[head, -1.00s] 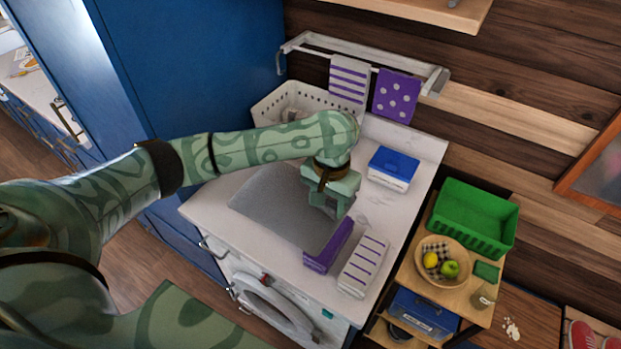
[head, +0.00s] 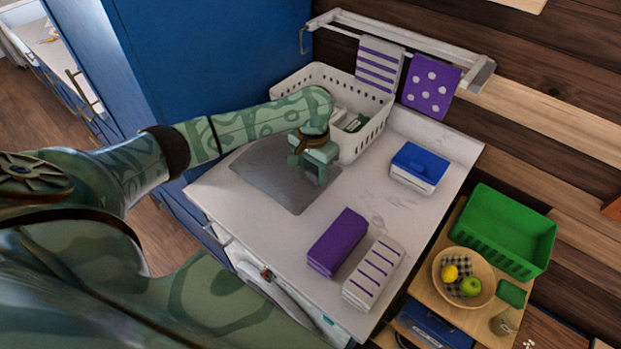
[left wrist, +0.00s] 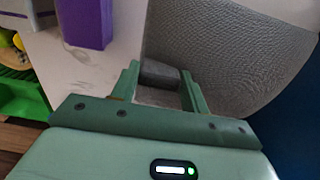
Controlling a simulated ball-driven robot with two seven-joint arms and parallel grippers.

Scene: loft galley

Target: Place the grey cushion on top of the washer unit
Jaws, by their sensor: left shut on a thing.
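The grey cushion (head: 268,178) is over the left part of the white top of the washer unit (head: 285,240). It looks flat there, but I cannot tell whether it rests fully on the top. My left gripper (head: 311,173) is shut on the cushion's right edge. In the left wrist view the cushion (left wrist: 225,50) spreads away from the left gripper (left wrist: 160,76), with a bit of it between the fingers. My arm and gripper hide the cushion's far edge. My right gripper is not in view.
A folded purple towel (head: 338,242) and a striped towel (head: 373,273) lie at the front right of the top. A white basket (head: 361,136) stands behind the gripper, and a blue-lidded box (head: 419,167) at the back right. A tall blue cabinet (head: 215,65) borders the left.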

